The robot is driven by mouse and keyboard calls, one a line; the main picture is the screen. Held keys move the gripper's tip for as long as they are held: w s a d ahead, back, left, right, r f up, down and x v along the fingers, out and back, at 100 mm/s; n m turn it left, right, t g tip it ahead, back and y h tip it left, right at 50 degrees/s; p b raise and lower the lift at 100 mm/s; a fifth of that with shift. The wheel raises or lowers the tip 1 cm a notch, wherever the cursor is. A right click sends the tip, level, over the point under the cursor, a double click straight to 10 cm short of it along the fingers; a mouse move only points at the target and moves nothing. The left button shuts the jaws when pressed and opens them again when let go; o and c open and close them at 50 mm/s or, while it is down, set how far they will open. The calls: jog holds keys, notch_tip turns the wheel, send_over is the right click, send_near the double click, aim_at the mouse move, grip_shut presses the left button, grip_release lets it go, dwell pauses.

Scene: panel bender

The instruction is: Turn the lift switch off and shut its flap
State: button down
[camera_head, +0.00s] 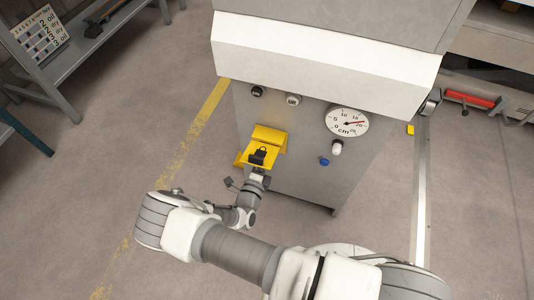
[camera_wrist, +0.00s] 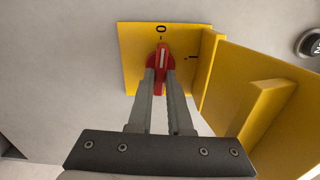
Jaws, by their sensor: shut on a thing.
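The lift switch is a red knob (camera_wrist: 162,54) on a yellow plate (camera_wrist: 135,62) in the wrist view. The white line on the knob points at the 0 mark; the 1 mark lies to the right. The yellow flap (camera_wrist: 245,85) stands open to the right of the plate. My gripper (camera_wrist: 160,76) is shut on the knob, one finger on each side. In the head view the yellow switch housing (camera_head: 268,136) is on the grey machine's front, and my gripper (camera_head: 259,160) reaches it from below. The knob is hidden there.
A dial gauge (camera_head: 347,122), a blue button (camera_head: 324,161) and several knobs are on the same machine front. A white ledge (camera_head: 320,65) juts out above. The floor on the left is open, with a bench (camera_head: 70,70) at the far left.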

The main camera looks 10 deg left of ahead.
jog(key=shift+n, duration=0.5)
jog(key=c, duration=0.8)
grip_release()
jog(key=shift+c, duration=0.2)
jog(key=s+a+p, duration=0.1)
jog(key=s+p, duration=0.2)
jog(key=s, duration=1.4)
jog(key=shift+s+a, duration=0.15)
jog(key=shift+s, duration=0.1)
